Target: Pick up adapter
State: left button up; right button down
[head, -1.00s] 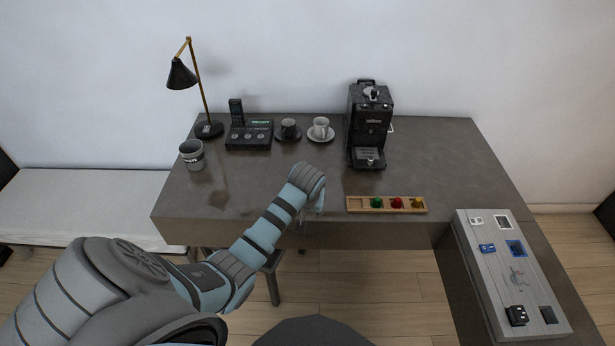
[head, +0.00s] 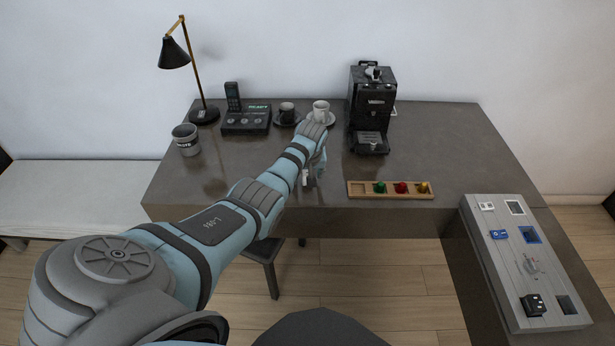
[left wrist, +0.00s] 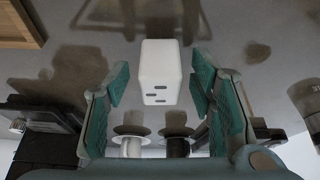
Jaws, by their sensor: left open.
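The adapter (left wrist: 161,72) is a white block with several dark slots on its near face. In the left wrist view it is between the two teal-padded fingers of my left gripper (left wrist: 158,88), with a gap on either side. The gripper is open and does not hold it. In the head view my left gripper (head: 315,168) is over the front middle of the desk, left of the wooden tray. My forearm and hand hide much of that spot. My right gripper is not in view.
On the desk (head: 440,150) stand a coffee machine (head: 370,110), a wooden tray (head: 354,190) with coloured pieces, cups on saucers, a phone (head: 246,122), a lamp (head: 174,53) and a grey mug (head: 187,141). A grey panel (head: 508,270) with small items is at right.

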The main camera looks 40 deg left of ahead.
pick_arm(q)
jog(key=shift+r, duration=0.2)
jog(key=shift+c, duration=1)
grip_shut()
notch_tip(320, 180, up, 9)
jog(key=p, duration=0.4)
jog(key=shift+w+r, duration=0.1)
jog(key=shift+r, duration=0.05)
notch_tip(320, 180, up, 11)
jog(key=p, duration=0.1)
jog(key=shift+p, duration=0.3)
